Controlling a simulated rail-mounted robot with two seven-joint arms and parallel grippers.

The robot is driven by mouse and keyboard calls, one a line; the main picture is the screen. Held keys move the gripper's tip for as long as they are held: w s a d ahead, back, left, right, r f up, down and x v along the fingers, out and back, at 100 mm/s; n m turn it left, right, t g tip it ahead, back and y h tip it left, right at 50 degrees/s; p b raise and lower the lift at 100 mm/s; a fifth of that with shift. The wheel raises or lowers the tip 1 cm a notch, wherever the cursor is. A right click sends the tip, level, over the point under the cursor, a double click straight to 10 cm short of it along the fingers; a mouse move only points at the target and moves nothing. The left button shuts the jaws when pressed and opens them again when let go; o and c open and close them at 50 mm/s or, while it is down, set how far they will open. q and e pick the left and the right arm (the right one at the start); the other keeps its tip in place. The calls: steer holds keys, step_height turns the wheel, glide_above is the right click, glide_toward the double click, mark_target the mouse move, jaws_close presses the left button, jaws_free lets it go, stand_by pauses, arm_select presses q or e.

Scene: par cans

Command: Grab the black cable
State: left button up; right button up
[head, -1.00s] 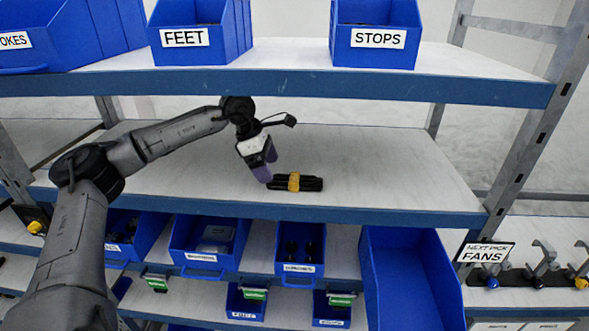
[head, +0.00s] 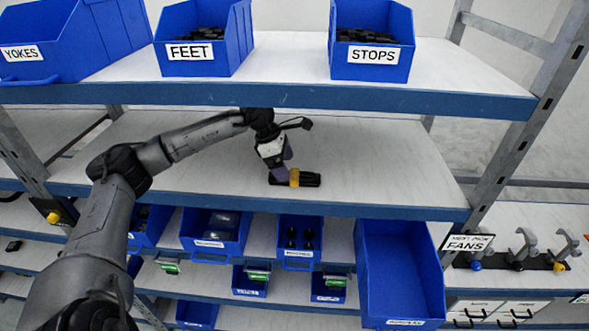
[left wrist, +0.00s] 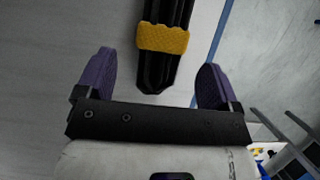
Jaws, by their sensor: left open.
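The black cable (head: 312,180) is a folded bundle with a yellow band around it. It lies on the middle shelf (head: 390,170), close to the shelf's blue front edge. My left gripper (head: 279,178) is at the left end of the bundle. In the left wrist view the left gripper (left wrist: 153,78) is open, with its two purple fingers apart. The near end of the black cable (left wrist: 160,72) lies between the fingers, with a gap on each side. The yellow band is just beyond the fingertips. The far end of the bundle is cut off in that view. My right gripper is not in view.
Blue bins marked YOKES (head: 70,45), FEET (head: 203,68) and STOPS (head: 372,70) stand on the shelf above. A large blue bin (head: 400,270) and smaller bins sit below. The middle shelf is otherwise clear around the cable.

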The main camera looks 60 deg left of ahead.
mark_target(294, 174)
arm_select(q)
steer(key=shift+w+d+r+p, duration=0.3)
steer(key=shift+w+d+p, duration=0.3)
steer(key=shift+p, duration=0.3)
steer(key=shift+w+f+b, duration=0.2)
steer(key=shift+f+b, duration=0.4)
steer(key=shift+f, duration=0.4)
steer(key=shift+x, duration=0.75)
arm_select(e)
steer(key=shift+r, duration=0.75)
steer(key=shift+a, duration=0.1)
arm_select(q)
steer(key=c, duration=1.2)
